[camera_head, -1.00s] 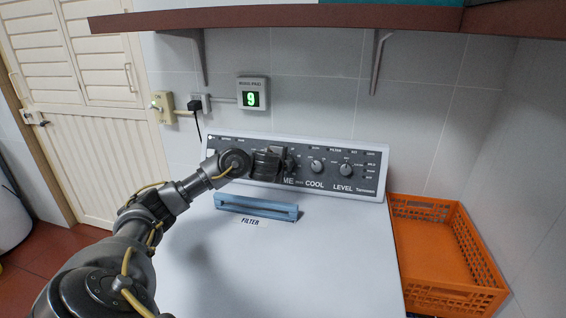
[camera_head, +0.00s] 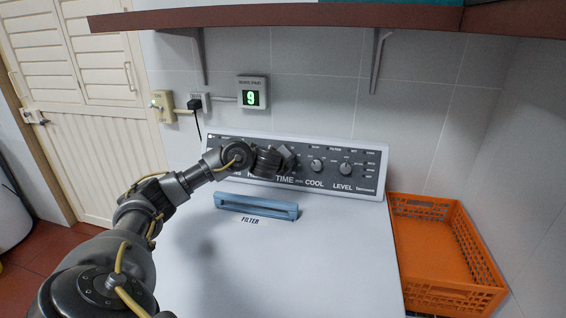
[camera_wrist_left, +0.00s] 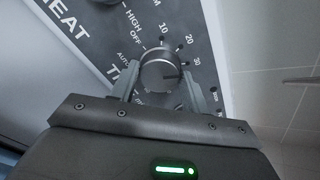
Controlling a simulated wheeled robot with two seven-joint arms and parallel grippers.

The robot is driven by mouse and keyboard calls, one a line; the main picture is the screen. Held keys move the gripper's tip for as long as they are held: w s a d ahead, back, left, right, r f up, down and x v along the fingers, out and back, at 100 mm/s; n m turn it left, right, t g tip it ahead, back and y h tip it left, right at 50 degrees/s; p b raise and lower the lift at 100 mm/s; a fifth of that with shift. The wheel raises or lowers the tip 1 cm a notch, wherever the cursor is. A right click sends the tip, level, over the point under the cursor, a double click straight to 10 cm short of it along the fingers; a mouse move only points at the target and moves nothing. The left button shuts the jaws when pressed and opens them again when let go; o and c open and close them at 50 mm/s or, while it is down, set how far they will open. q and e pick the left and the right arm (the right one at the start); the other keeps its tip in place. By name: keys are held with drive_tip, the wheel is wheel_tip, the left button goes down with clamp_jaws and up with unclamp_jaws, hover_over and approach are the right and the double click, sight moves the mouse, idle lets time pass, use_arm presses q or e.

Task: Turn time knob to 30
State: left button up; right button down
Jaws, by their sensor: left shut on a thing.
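The TIME knob (camera_wrist_left: 160,71) is a round dark knob with a lighter rim in the left wrist view. The numbers 10, 20 and 30 are printed around it. A thin mark on its face seems to run right, near the 30 side; its exact reading is hard to tell. My left gripper (camera_wrist_left: 160,90) is shut on the knob, one finger on each side. In the head view my left gripper (camera_head: 286,159) is at the control panel (camera_head: 264,177), above the word TIME, and hides the knob. My right gripper is not in view.
Two other knobs, COOL (camera_head: 317,166) and LEVEL (camera_head: 346,169), sit to the right on the panel. A blue filter handle (camera_head: 256,207) lies on the white machine top (camera_head: 300,270). An orange crate (camera_head: 440,285) stands at right. A brown shelf (camera_head: 290,18) hangs above.

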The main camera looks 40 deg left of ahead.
use_arm(q)
drive_tip(key=shift+f, duration=0.2)
idle(0.3)
drive_tip(key=o, duration=0.7)
drive_tip(key=shift+c, duration=0.2)
drive_tip(key=o, duration=0.3)
drive_tip(key=shift+r, duration=0.15)
drive_tip(key=shift+s+d, duration=0.1)
drive_tip(key=p+v, duration=0.6)
drive_tip(key=v, duration=0.4)
drive_tip(key=shift+s+d+r, duration=0.1)
drive_tip(key=shift+s+r, duration=0.1)
drive_tip(key=shift+s, duration=0.1)
